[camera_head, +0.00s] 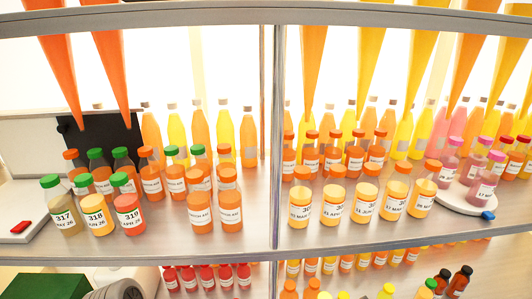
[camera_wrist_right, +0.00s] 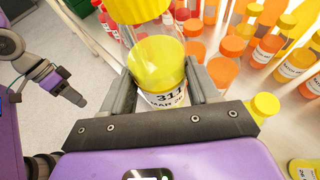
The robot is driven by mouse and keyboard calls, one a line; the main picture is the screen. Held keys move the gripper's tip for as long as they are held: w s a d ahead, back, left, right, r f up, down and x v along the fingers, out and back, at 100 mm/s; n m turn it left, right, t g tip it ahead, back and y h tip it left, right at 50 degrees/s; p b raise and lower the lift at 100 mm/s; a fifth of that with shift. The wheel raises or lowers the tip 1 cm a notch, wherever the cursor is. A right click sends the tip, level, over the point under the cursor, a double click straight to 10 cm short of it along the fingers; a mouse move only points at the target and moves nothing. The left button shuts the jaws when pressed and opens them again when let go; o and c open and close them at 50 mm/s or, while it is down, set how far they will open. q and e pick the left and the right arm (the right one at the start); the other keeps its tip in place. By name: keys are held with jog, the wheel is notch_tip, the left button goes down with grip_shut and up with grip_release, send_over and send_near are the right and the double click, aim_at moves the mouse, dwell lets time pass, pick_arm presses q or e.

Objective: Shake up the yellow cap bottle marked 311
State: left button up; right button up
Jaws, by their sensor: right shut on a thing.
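The bottle marked 311 (camera_wrist_right: 158,65) is in the right wrist view, with a yellow cap (camera_wrist_right: 135,10), a clear upper part and yellow liquid below. Its white label with 311 faces the wrist. My right gripper (camera_wrist_right: 165,88) is shut on it, one dark finger on each side. The bottle is held in front of the lower shelf and is not visible in the head view. My left gripper (camera_wrist_right: 68,94) shows small and dark at the left of the right wrist view, apart from the bottle; its finger opening is unclear. Neither gripper shows in the head view.
The upper shelf (camera_head: 250,246) bears several orange, yellow and pink bottles and a white round plate (camera_head: 452,199). A metal post (camera_head: 277,150) divides it. Below, red-capped bottles (camera_head: 207,276) and a green box (camera_head: 45,287) show. Pale floor is open left of the held bottle.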

jog(key=d, duration=0.7)
jog(key=a, duration=0.6)
jog(key=shift+s+a, duration=0.1)
jog(key=shift+a, duration=0.3)
jog(key=d, duration=0.7)
jog(key=a, duration=0.6)
jog(key=shift+a, duration=0.3)
jog(key=shift+w, duration=0.2)
jog(key=d, duration=0.6)
jog(key=a, duration=0.6)
jog(key=shift+s+a, duration=0.15)
jog(key=shift+a, duration=0.4)
jog(key=shift+d, duration=0.4)
jog(key=shift+a, duration=0.15)
